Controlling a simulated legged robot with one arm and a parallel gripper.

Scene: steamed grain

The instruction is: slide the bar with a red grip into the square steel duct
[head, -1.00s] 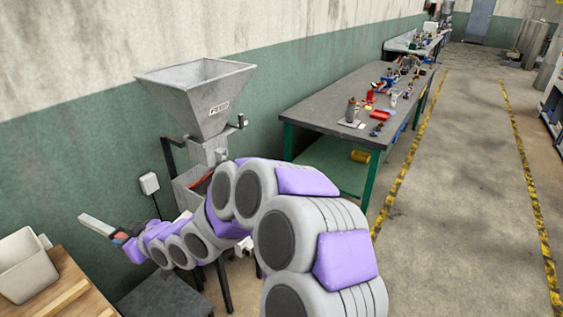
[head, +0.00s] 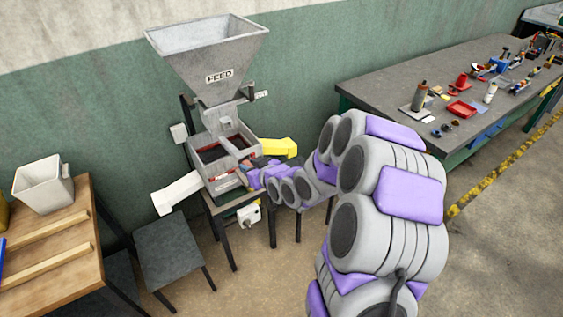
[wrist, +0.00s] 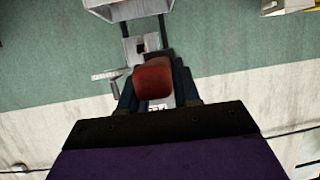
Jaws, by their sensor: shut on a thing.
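My gripper (head: 252,166) is shut on the red grip (wrist: 152,78) of the bar, which shows in the wrist view between the two dark fingers. In the head view the pale grey bar (head: 230,146) points from my gripper up and left, across the box under the hopper. The square steel duct (head: 225,122) is the neck below the hopper, with a dark opening. It also shows in the wrist view (wrist: 128,46), just beyond the grip. The grip hides most of the bar there. I cannot tell whether the bar's tip is inside the duct.
The steel hopper (head: 205,60) marked FEED stands above an open box (head: 221,182). A white chute (head: 177,192) sticks out left and a yellow one (head: 279,147) right. A lever (wrist: 105,73) sits beside the duct. A wooden table (head: 60,270) and a dark workbench (head: 390,85) flank the machine.

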